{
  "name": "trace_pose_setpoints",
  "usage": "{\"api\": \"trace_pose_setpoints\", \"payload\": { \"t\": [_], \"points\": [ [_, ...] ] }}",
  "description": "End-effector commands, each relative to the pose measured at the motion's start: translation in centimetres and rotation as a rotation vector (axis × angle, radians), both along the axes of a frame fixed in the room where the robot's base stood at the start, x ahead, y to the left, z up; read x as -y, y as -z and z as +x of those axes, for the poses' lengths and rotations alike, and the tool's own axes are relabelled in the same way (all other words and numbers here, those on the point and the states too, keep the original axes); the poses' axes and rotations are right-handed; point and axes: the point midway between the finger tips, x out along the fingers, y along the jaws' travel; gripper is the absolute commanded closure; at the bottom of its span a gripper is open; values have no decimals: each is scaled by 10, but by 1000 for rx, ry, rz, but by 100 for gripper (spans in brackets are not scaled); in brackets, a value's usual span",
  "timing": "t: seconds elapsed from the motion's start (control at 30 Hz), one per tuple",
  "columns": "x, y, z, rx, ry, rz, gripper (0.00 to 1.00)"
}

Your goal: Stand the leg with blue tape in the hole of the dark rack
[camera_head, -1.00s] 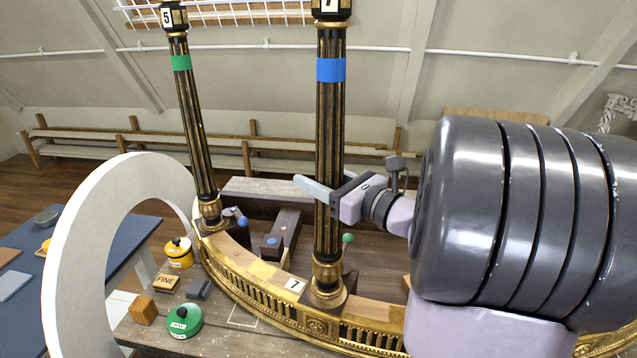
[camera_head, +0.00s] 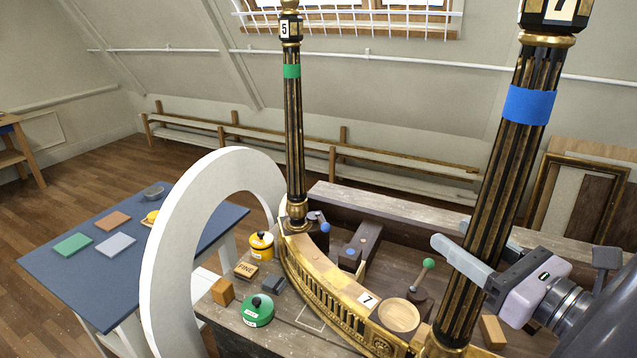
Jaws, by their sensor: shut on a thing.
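The leg with blue tape (camera_head: 510,150) is a dark fluted column with gilt lines, a blue band (camera_head: 529,105) and a "7" block at its top. It leans slightly, its top to the right. My gripper (camera_head: 452,236) is shut around its lower part, coming from the right. The leg's foot is at the bottom edge of the picture, partly cut off, in front of the gilt rail (camera_head: 335,295). A round pale seat (camera_head: 399,315) beside the "7" label is bare. I cannot pick out the dark rack or its hole for certain.
A second leg with green tape (camera_head: 293,120), marked 5, stands on the rail. A white ring (camera_head: 165,240) stands at the left of the bench. Green (camera_head: 257,312) and yellow (camera_head: 262,245) pots stand near it. A blue-topped table (camera_head: 140,265) is at the left. Frames lean at the right.

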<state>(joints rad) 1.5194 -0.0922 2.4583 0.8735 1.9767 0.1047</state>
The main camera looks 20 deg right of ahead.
Motion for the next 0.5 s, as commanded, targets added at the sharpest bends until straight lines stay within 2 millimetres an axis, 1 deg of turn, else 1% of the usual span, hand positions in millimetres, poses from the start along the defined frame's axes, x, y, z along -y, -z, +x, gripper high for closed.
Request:
{"api": "trace_pose_setpoints", "payload": {
  "t": [0.33,0.5],
  "points": [
    [0,-3,0,3,1,-1,99],
    [0,-12,0,3,1,-1,99]
  ]
}}
